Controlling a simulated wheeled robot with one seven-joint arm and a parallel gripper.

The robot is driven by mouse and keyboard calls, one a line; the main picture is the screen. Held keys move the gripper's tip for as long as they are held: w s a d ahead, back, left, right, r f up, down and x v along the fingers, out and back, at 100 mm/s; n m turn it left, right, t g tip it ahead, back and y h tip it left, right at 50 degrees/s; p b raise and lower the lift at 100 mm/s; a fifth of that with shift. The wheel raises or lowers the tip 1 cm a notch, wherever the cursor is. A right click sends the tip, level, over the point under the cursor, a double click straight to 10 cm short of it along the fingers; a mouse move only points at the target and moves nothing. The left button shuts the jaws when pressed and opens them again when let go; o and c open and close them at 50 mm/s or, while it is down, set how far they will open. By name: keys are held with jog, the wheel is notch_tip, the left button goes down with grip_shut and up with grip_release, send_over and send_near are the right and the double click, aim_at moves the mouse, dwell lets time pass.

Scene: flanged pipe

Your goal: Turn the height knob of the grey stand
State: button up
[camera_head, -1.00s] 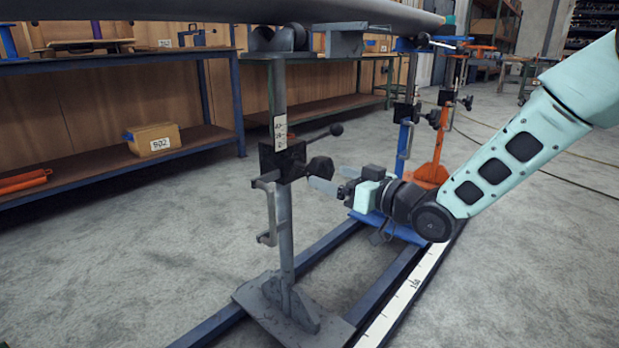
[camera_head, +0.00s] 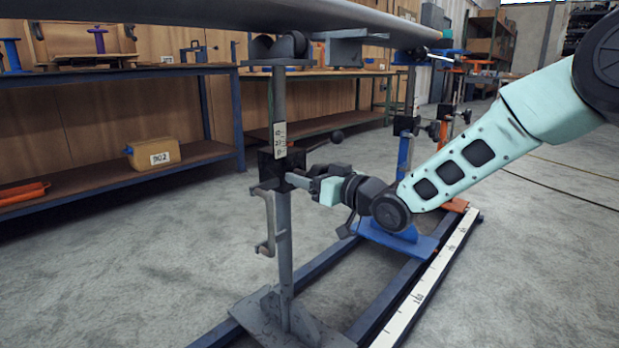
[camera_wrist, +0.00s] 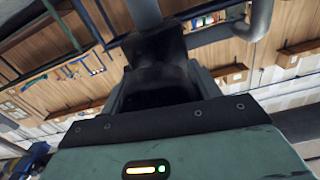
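The grey stand (camera_head: 284,235) stands upright left of my gripper in the head view, with a black clamp block (camera_head: 268,166) and a white scale label (camera_head: 280,138) on its post. In the wrist view a dark shape, apparently the knob (camera_wrist: 160,88), lies between the fingers, with the block (camera_wrist: 155,45) beyond. Whether the fingers press on it cannot be told.
A long grey pipe (camera_head: 240,12) rests across the stand tops. Blue (camera_head: 404,160) and orange stands stand behind my arm. Floor rails and a white measuring strip (camera_head: 425,285) run beside the grey stand's base. Shelves (camera_head: 100,185) line the back; the left floor is clear.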

jog(key=shift+r+m+p, duration=0.1)
jog(key=shift+m+p, duration=0.2)
jog(key=shift+p, duration=0.5)
jog(key=shift+r+m+p, duration=0.1)
jog(key=shift+m+p, duration=0.2)
jog(key=shift+p, duration=0.2)
jog(key=m+p, duration=0.3)
jog(key=p, duration=0.1)
jog(key=shift+p, duration=0.4)
jog(key=m+p, duration=0.7)
jog(key=shift+m, duration=0.3)
jog(key=m+p, duration=0.1)
jog(key=m, duration=0.1)
jog(key=m+p, duration=0.1)
jog(key=m, duration=0.2)
jog(key=shift+d+f, duration=0.1)
jog(key=shift+f, duration=0.1)
jog(key=shift+m, duration=2.4)
